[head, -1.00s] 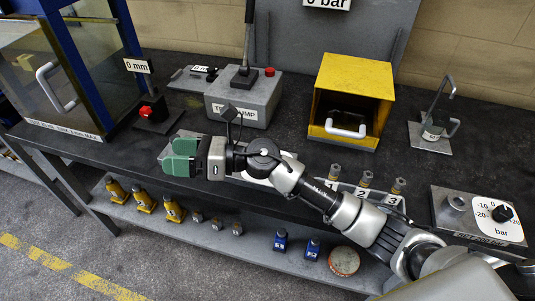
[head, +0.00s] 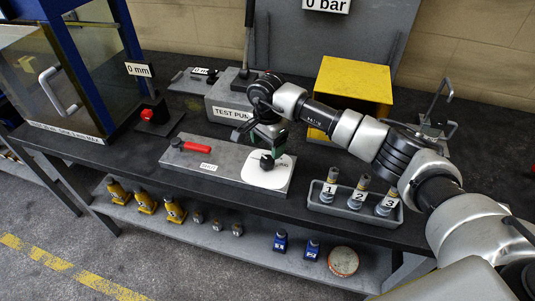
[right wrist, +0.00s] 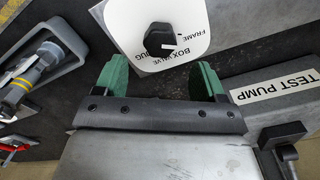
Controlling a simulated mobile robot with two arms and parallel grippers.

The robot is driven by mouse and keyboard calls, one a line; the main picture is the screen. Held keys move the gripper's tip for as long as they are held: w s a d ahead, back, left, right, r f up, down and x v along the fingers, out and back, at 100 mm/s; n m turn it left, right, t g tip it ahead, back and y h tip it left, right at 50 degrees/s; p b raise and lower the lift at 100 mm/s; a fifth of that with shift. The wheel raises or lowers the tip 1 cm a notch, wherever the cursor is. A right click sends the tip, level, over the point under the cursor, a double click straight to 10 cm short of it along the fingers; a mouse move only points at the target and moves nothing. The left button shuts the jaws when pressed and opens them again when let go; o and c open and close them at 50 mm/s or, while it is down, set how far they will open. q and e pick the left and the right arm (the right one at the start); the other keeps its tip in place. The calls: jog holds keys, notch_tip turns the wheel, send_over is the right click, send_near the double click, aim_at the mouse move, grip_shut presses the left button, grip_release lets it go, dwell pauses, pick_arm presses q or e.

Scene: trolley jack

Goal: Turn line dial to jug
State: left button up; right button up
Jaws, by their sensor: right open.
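The line dial (head: 267,161) is a black knob on a white plate (head: 262,178) at the right end of a grey block (head: 213,160). In the right wrist view the dial (right wrist: 159,40) shows a white mark on its right side, with FRAME, BOX VALVE and JUG lettering around it. The exact label it points to is hard to tell. My right gripper (head: 270,137) is open and empty, above and just behind the dial. In the right wrist view its green fingers (right wrist: 160,78) stand apart, with the knob beyond the gap between them. My left gripper is out of view.
The test pump (head: 232,108) stands close behind my right gripper. A red-handled lever (head: 192,148) lies on the block's left half. A tray (head: 345,212) with numbered fittings is to the right. The yellow box (head: 352,80) is partly behind my right arm.

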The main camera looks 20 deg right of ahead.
aim_at(268, 159)
jog(key=shift+f+p, duration=0.55)
jog(key=shift+f, duration=2.25)
jog(key=c, duration=0.9)
